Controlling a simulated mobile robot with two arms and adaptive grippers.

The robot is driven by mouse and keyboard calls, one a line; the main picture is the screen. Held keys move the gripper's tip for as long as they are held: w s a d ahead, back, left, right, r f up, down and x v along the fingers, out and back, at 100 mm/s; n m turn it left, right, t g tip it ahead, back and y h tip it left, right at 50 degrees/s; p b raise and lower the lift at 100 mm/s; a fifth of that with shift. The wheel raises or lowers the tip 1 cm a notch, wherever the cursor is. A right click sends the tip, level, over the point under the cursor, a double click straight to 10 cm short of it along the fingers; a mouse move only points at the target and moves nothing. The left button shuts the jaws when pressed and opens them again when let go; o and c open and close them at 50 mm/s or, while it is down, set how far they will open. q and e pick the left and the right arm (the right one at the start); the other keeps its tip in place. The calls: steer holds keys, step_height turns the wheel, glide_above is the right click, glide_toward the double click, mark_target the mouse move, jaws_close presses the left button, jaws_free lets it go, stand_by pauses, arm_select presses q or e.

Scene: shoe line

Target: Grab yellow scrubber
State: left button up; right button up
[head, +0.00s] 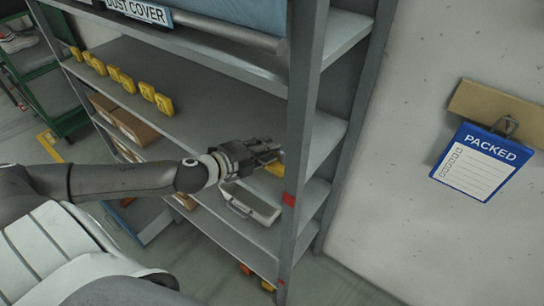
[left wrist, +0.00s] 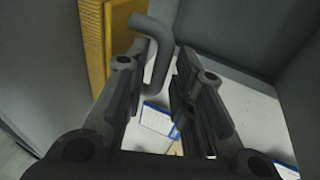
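A yellow block-like thing, likely the yellow scrubber (head: 275,169), shows in the head view just beyond and below my left gripper, near the shelf's front post. Most of it is hidden by the gripper. In the left wrist view a yellow ribbed piece (left wrist: 104,32) stands at the upper left, with a grey bent handle (left wrist: 155,60) beside it. My left gripper (head: 268,155) is open. In the left wrist view its fingers (left wrist: 165,72) are apart, with the handle reaching into the gap near the left finger. Whether they touch is unclear. My right gripper is not in view.
A light grey bin (head: 245,206) is on the shelf below the gripper. The shelf post (head: 300,120) is close on the right. Several yellow blocks (head: 127,83) line the upper shelf's left edge.

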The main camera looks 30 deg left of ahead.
arm_select(q)
steer(key=shift+w+d+f, duration=0.2)
steer(key=shift+w+f, duration=0.05)
steer(key=shift+w, duration=0.35)
jaws_close()
steer(key=shift+r, duration=0.15)
